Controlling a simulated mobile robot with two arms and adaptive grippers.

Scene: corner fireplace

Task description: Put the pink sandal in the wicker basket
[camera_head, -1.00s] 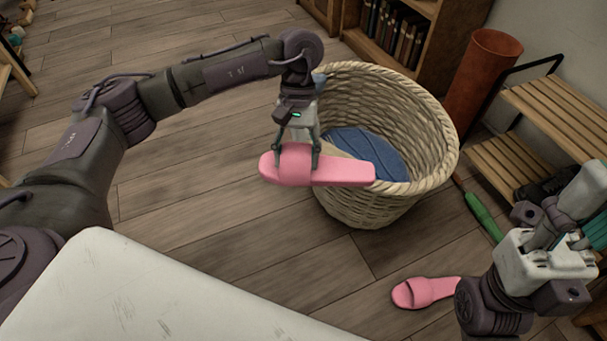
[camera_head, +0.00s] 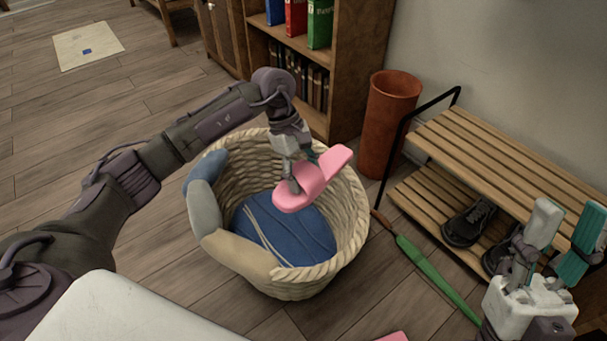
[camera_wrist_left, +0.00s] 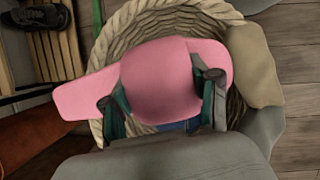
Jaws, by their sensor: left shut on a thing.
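My left gripper (camera_head: 303,172) is shut on a pink sandal (camera_head: 325,178) and holds it, tilted, over the wicker basket (camera_head: 348,225). In the left wrist view the sandal (camera_wrist_left: 160,80) lies between the two fingers, with the basket's woven wall (camera_wrist_left: 120,35) behind it. The basket holds a blue cushion-like thing (camera_head: 285,235). A second pink sandal (camera_head: 392,337) barely shows on the floor at the bottom edge. My right gripper (camera_head: 560,245) is open and empty at the lower right, in front of the shoe rack.
Grey and beige padded pieces (camera_head: 205,205) lie over the basket's left rim. A wooden shoe rack (camera_head: 500,150) with dark shoes (camera_head: 468,222), a reddish cylinder bin (camera_head: 388,125) and a green umbrella-like thing (camera_head: 430,270) stand or lie to the right. A bookcase (camera_head: 345,70) is behind.

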